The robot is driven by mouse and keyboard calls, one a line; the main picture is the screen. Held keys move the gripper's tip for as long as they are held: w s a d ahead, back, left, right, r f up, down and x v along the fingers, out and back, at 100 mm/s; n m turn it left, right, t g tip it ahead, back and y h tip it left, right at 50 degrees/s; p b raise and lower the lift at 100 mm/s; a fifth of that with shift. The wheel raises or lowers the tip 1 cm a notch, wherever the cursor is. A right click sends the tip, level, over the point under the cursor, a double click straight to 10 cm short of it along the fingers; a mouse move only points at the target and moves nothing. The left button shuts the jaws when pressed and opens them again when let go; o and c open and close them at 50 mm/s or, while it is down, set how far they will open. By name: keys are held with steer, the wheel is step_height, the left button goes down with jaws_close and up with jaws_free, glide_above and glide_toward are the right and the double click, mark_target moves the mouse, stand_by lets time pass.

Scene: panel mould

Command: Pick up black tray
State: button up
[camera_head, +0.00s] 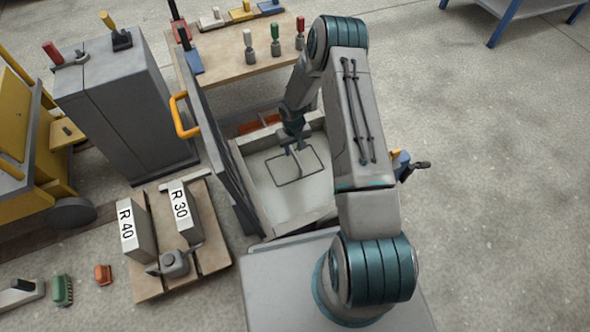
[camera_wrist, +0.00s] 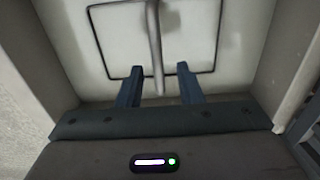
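A thin black rectangular outline (camera_head: 302,177) lies on the pale floor of a walled mould (camera_head: 262,207); it also shows in the wrist view (camera_wrist: 217,40). I cannot tell whether this is the black tray's rim; no solid black tray surface shows. A grey bar (camera_wrist: 153,40) crosses its middle and rises toward my gripper (camera_head: 296,148). In the wrist view my gripper (camera_wrist: 160,69) is open, with the bar's near end between its two fingers and gaps on both sides. My fingers appear above the mould floor.
Mould walls surround my gripper, with a tall hinged panel (camera_head: 213,150) with an orange handle at left. A wooden table (camera_head: 225,62) with coloured tools stands behind. A grey cabinet (camera_head: 125,110) and a pallet (camera_head: 205,265) with R 40 and R 30 blocks are left.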

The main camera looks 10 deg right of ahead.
mark_target(295, 155)
steer(key=f+b, duration=0.1)
steer(key=f, duration=0.1)
steer(key=f+b, duration=0.2)
steer(key=f, duration=0.1)
steer(key=shift+s+d+f+b, duration=0.1)
steer(key=shift+d+f+b, duration=0.1)
steer(key=shift+f+b, duration=0.1)
steer(key=shift+r, duration=0.1)
jaws_close()
stand_by(1.1)
